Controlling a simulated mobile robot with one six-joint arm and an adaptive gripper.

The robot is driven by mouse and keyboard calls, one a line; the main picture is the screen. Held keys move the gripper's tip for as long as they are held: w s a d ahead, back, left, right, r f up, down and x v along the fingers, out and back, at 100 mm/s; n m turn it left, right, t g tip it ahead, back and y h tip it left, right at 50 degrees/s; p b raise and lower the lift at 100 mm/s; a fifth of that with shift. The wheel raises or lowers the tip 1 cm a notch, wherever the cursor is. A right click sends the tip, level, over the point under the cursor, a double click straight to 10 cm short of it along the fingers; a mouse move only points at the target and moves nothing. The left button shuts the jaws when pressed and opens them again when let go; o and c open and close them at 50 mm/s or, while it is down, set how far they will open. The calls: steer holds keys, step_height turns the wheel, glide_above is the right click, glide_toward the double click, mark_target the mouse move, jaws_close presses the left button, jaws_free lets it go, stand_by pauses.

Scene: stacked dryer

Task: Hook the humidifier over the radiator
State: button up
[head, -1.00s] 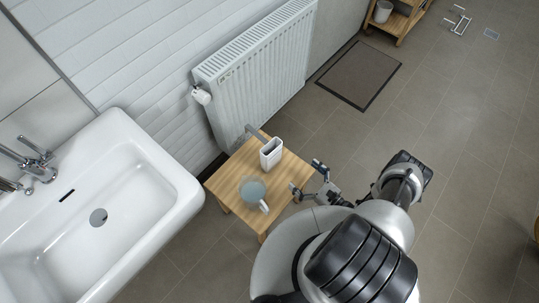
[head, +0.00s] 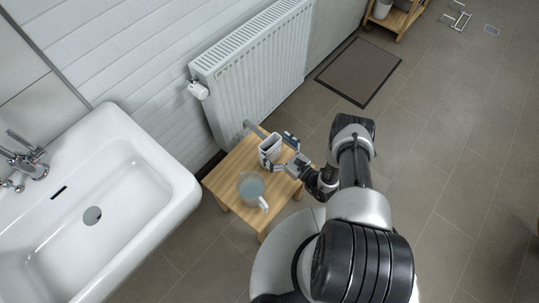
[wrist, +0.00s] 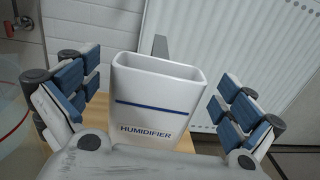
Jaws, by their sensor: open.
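The white humidifier (wrist: 156,105), an open-topped box with a blue line and the word HUMIDIFIER, stands upright on the small wooden table (head: 234,168). A grey hook strip rises behind it. It also shows in the head view (head: 269,148). My gripper (wrist: 152,98) is open, with one blue-padded finger on each side of the humidifier and a visible gap to both. In the head view my gripper (head: 281,153) is at the table's right side. The white radiator (head: 258,77) is on the wall behind the table.
A glass jug (head: 251,187) of water stands on the table in front of the humidifier. A white sink (head: 120,205) is at the left. A valve knob (head: 198,90) sticks out at the radiator's left end.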

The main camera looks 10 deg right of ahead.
steer(key=shift+x, duration=1.35)
steer(key=shift+c, duration=0.5)
steer(key=c, duration=1.9)
steer(key=shift+r, duration=0.15)
